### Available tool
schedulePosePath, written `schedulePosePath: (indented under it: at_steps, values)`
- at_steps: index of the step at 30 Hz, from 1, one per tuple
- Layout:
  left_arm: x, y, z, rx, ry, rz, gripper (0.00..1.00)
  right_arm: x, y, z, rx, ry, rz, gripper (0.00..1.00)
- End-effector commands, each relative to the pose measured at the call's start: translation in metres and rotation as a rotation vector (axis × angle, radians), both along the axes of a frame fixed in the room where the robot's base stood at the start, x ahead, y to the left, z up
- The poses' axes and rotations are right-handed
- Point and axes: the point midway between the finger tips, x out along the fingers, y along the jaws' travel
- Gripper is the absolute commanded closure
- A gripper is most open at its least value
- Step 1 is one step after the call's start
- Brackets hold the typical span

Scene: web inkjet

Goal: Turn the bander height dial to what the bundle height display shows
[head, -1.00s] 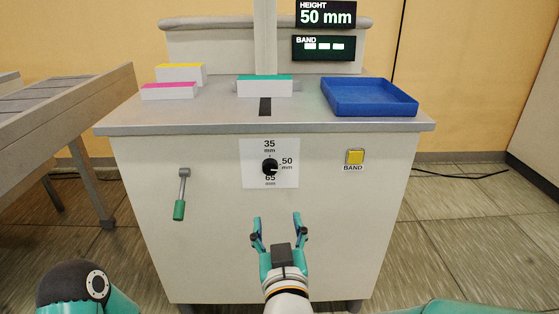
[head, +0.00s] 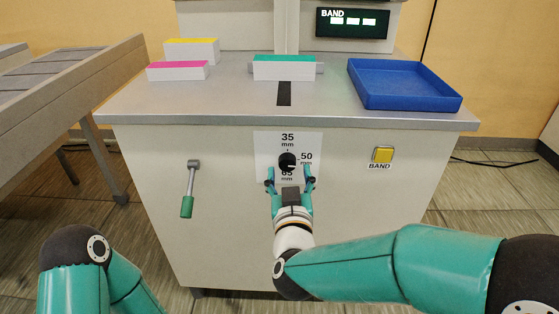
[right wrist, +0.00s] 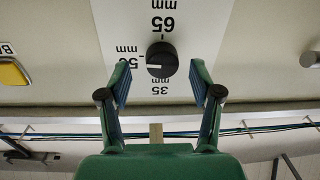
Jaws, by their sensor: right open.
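The bander height dial is a black knob (head: 287,161) on a white plate (head: 262,143) marked 35, 50 and 65 mm on the cabinet's front. In the right wrist view, the knob (right wrist: 161,59) appears upside down, and its white mark points toward 50. My right gripper (head: 289,176) is open, with its fingertips just below the knob in the head view. In the wrist view, the open fingers (right wrist: 160,72) stand on either side of the knob, apart from it. The bundle height display is out of view now. My left gripper is not in view.
A yellow BAND button (head: 383,154) is right of the dial; a green-handled lever (head: 188,190) hangs left. On top are a blue tray (head: 404,108), a green-topped stack (head: 284,68) and two other stacks. The BAND screen (head: 352,23) shows three bars.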

Motion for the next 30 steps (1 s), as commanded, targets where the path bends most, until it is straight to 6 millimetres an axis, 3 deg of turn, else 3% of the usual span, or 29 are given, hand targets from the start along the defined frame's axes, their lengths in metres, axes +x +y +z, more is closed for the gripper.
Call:
schedulePosePath:
  at_steps: [14,25,30]
  values:
    - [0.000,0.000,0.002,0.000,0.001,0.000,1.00,0.006,0.007,0.000,0.000,-0.001,0.010,0.36]
    - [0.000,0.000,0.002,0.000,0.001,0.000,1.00,0.006,0.009,0.000,0.000,-0.001,0.014,0.95]
    - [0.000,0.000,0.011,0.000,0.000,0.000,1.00,0.006,0.009,0.003,-0.066,0.001,0.015,0.95]
